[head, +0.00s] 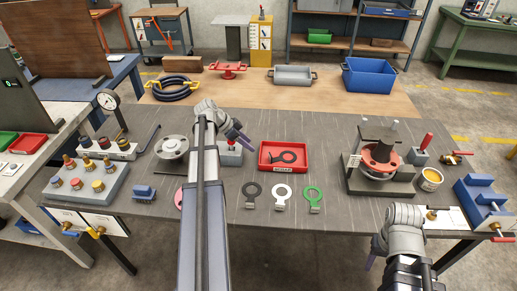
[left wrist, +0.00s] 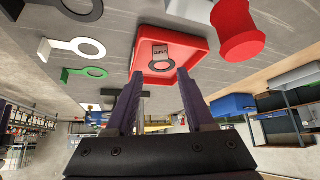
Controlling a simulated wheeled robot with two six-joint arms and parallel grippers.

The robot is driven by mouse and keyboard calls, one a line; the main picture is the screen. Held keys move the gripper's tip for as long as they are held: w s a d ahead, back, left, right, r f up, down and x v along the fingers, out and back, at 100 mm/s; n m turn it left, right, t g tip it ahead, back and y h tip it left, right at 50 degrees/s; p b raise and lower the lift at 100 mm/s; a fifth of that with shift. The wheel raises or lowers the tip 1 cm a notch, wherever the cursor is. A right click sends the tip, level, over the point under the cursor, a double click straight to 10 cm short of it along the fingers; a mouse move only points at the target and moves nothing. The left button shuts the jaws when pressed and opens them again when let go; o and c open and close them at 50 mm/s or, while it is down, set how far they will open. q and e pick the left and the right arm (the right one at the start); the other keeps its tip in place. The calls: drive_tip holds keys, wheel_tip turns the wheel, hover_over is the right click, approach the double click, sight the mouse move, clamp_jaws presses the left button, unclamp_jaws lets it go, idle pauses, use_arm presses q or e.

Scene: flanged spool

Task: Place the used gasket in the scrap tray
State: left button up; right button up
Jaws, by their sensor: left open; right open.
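The red scrap tray (head: 264,164) lies mid-table with a label on its front. A dark ring gasket with a tab (head: 289,157) lies flat inside it. In the left wrist view the tray (left wrist: 198,47) shows this gasket (left wrist: 161,54) with writing on its tab, apparently "USED". My left gripper (head: 243,135) is open and empty, above the table just left of the tray; its fingers (left wrist: 160,74) stand apart in the wrist view, touching nothing visible. My right gripper (head: 370,262) is open at the front right, mostly hidden by its arm, away from the tray.
Black (head: 252,190), white (head: 282,191) and green (head: 314,195) tabbed gaskets lie in front of the tray. A flanged spool fixture with a red flange (head: 380,157) stands at right. A red-knobbed block (head: 232,155) is left of the tray. A blue bin (head: 380,76) stands farther back.

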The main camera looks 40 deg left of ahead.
use_arm(q)
drive_tip(key=s+d+f+g+y, duration=0.1)
drive_tip(key=s+d+g, duration=0.1)
drive_tip(key=d, duration=1)
drive_tip(key=s+d+f+n+g+y, duration=0.1)
drive_tip(key=s+d+g, duration=0.1)
drive_tip(key=d, duration=1)
drive_tip(key=s+d+f+n+g, duration=0.1)
drive_tip(key=s+d+f+g, duration=0.1)
drive_tip(key=d, duration=1)
drive_tip(key=shift+s+d+f+y, duration=0.1)
drive_tip(key=shift+s+d+y, duration=0.15)
drive_tip(key=shift+s+y, duration=0.2)
drive_tip(key=s+d+n+y, duration=0.1)
drive_tip(key=s+d+y, duration=0.2)
drive_tip(key=s+d, duration=0.4)
drive_tip(key=shift+s+d, duration=0.4)
drive_tip(key=shift+d, duration=0.25)
drive_tip(key=shift+a, duration=0.1)
